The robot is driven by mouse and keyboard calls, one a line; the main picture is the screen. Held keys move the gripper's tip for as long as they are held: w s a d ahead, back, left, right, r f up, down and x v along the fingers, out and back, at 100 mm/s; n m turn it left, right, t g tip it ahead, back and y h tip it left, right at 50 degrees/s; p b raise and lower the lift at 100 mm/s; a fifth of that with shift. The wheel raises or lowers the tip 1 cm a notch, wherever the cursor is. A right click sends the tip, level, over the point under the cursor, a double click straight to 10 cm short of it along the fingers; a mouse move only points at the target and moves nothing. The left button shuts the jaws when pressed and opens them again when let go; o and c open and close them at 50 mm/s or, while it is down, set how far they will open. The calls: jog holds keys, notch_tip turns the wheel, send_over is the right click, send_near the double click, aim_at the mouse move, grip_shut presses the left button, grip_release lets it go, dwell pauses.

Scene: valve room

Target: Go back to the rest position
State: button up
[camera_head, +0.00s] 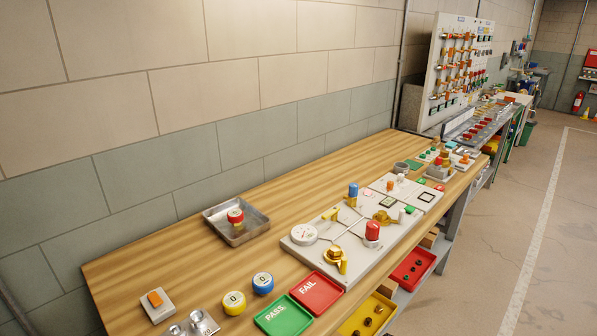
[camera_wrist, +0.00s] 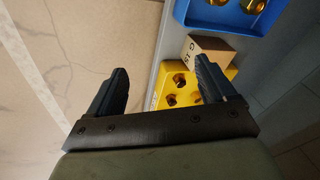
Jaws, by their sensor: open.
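My gripper (camera_wrist: 163,92) shows in the wrist view with its two dark fingers spread wide apart and nothing between them. It hangs over the bench's side, looking down on the floor and a lower shelf. In the head view neither my gripper nor my arm is visible. The wooden bench (camera_head: 180,262) runs along the wall in the head view, and my gripper is not over the part seen there.
The bench holds a grey valve panel (camera_head: 318,262), a metal tray (camera_head: 262,222), a green PASS tray (camera_head: 283,316) and a red FAIL tray (camera_head: 336,291). Below are yellow (camera_wrist: 160,88) and blue (camera_wrist: 188,14) bins with brass parts, and a wooden block (camera_wrist: 212,50). Floor (camera_head: 490,215) at right is clear.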

jog(key=s+a+f+n+g, duration=0.1)
jog(key=s+a+g, duration=0.1)
jog(key=s, duration=0.9)
jog(key=s+a+f+n+g+h, duration=0.1)
jog(key=s+a+n+g, duration=0.1)
jog(key=s, duration=1)
jog(key=s+a+f+n+g, duration=0.1)
jog(key=s+g, duration=0.4)
jog(key=s, duration=0.6)
jog(key=shift+s+a+f+n+g+h, duration=0.35)
jog(key=shift+a+f, duration=0.2)
jog(key=shift+a, duration=0.7)
jog(key=shift+w, duration=0.1)
